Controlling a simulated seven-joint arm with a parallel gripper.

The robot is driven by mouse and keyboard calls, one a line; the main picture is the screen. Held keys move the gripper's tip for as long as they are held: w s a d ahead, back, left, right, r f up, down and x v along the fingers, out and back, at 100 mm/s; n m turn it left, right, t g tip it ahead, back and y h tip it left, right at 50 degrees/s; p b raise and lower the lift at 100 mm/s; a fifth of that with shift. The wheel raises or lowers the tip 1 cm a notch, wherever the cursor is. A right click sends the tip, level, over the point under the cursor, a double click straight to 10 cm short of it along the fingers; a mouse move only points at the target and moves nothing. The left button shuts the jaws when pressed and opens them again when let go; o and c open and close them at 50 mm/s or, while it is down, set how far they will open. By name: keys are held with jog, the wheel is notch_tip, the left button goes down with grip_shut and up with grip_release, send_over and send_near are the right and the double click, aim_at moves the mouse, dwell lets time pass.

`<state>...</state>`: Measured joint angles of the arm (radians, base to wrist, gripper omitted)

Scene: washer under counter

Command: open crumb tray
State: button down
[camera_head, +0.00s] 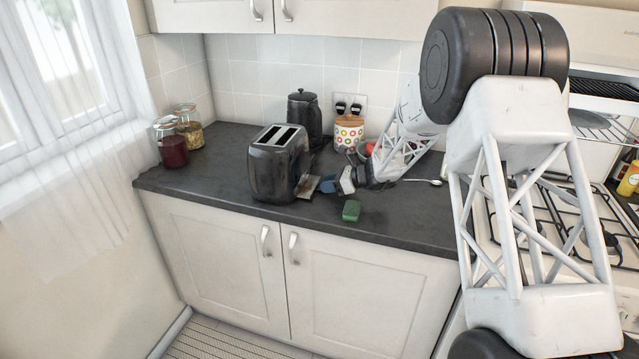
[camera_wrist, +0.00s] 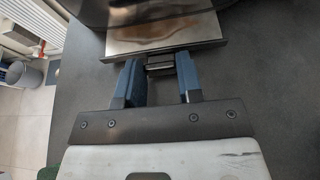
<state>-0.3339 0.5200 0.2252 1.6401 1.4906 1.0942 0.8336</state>
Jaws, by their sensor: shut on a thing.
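The black toaster (camera_head: 272,165) stands upright on the dark counter. Its crumb tray (camera_head: 307,187) sticks out of the right side of its base. In the wrist view the metal tray (camera_wrist: 165,28) shows brownish marks and a dark front edge with a small handle. Its inner end is hidden under the toaster. My gripper (camera_head: 328,184) is at the tray's outer end. In the wrist view its blue fingers (camera_wrist: 159,66) lie on either side of the handle and are shut on it.
A green sponge (camera_head: 351,211) lies near the counter's front edge, close to my gripper. A black canister (camera_head: 304,115) and a dotted jar (camera_head: 348,132) stand behind. Two glass jars (camera_head: 172,145) stand at the left. A spoon (camera_head: 424,181) and the gas hob (camera_head: 560,220) are to the right.

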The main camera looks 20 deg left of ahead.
jog(key=shift+w+d, duration=0.1)
jog(key=shift+d, duration=1.95)
jog(key=c, duration=0.8)
grip_release()
jog(key=shift+o, duration=0.2)
jog(key=shift+d, duration=0.15)
jog(key=shift+v, duration=3.75)
jog(key=shift+r, duration=0.15)
